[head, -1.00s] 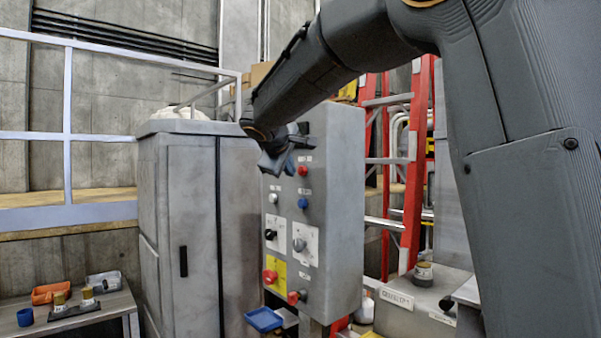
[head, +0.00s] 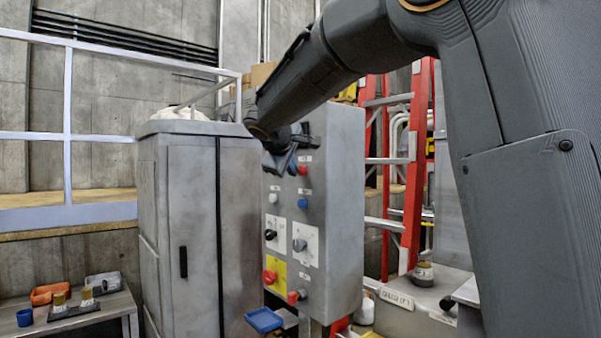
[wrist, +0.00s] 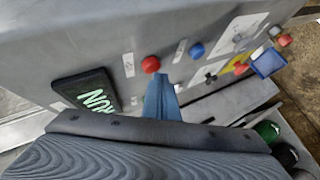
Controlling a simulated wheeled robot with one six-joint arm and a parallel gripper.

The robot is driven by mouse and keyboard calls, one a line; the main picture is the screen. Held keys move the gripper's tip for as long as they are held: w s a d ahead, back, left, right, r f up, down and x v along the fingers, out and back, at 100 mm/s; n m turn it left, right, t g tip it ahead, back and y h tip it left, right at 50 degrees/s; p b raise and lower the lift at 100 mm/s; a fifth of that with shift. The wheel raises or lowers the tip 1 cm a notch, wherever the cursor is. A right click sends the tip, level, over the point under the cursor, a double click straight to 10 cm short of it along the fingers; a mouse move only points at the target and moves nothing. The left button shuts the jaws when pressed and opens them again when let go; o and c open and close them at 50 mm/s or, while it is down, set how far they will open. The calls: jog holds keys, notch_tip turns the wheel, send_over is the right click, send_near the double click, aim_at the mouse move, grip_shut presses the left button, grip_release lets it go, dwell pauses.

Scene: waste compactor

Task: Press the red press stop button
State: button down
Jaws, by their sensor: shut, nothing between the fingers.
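The grey control panel (head: 340,190) carries a round red button (head: 303,170) near its top, under a small label too blurred to read. The same red button shows in the wrist view (wrist: 150,64), beside a blue button (wrist: 196,50). My gripper (head: 290,167) is shut and empty, just left of the red button in the head view. In the wrist view its blue fingertips (wrist: 162,80) point toward the panel, just below and right of the red button. They look apart from it. A larger red knob (head: 269,277) sits on a yellow plate lower down.
A dark display (wrist: 88,98) reading RUN is left of the fingers in the wrist view. A white button (head: 272,198) and two switches (head: 270,235) (head: 300,245) are lower on the panel. A grey cabinet (head: 185,220) stands left, a red ladder (head: 415,170) right.

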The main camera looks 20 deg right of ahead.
jog(key=shift+w+d, duration=0.15)
jog(key=shift+d, duration=0.3)
dwell(0.6)
jog(key=shift+a, duration=0.1)
jog(key=shift+s+a+b, duration=0.35)
jog(key=shift+a+b, duration=0.2)
jog(key=shift+a, duration=0.2)
jog(key=a, duration=0.1)
jog(key=s+a+b, duration=0.1)
jog(key=a, duration=0.1)
jog(key=s+a+b, duration=0.1)
jog(key=shift+a, duration=0.35)
dwell(0.7)
